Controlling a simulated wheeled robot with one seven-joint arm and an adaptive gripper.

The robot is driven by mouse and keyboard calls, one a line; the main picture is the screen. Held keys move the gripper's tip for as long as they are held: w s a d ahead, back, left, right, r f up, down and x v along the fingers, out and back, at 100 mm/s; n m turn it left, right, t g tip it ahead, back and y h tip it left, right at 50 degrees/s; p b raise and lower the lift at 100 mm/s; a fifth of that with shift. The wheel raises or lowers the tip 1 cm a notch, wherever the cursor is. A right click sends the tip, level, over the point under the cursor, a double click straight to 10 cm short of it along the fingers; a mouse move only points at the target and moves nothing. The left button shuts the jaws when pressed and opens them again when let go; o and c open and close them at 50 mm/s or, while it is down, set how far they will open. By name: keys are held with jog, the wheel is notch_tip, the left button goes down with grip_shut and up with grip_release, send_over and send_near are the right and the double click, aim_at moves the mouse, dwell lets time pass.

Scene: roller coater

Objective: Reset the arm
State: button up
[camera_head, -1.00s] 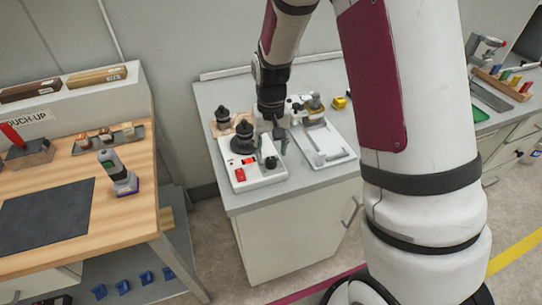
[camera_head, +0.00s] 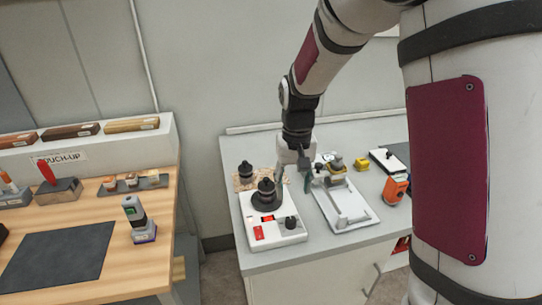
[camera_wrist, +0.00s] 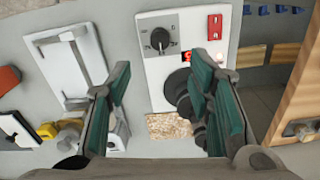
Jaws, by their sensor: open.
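My gripper (camera_head: 294,168) hangs from my arm above the grey-topped cabinet (camera_head: 310,252), over its back half. In the wrist view my gripper (camera_wrist: 160,88) has its two green-padded fingers wide apart with nothing between them. Below it are a white device (camera_head: 286,233) with a dark knob, a red switch and a black round part, and a white plate fixture (camera_head: 345,205). In the wrist view the white device (camera_wrist: 155,75) shows between and beyond the fingers, partly hidden by the right one.
A wooden bench (camera_head: 115,218) with a dark mat (camera_head: 55,257) and a handheld tool (camera_head: 138,220) stands left. An orange device (camera_head: 396,190) and a yellow item (camera_head: 361,164) lie right on the cabinet. A grey wall rises close behind.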

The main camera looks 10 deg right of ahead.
jog(key=s+r+t, duration=0.3)
jog(key=s+r, duration=0.6)
jog(key=r, duration=0.4)
jog(key=s+r+n+t, duration=0.1)
jog(key=s+r, duration=0.4)
jog(key=s, duration=0.8)
jog(key=shift+s+t, duration=0.25)
jog(key=shift+t, duration=0.55)
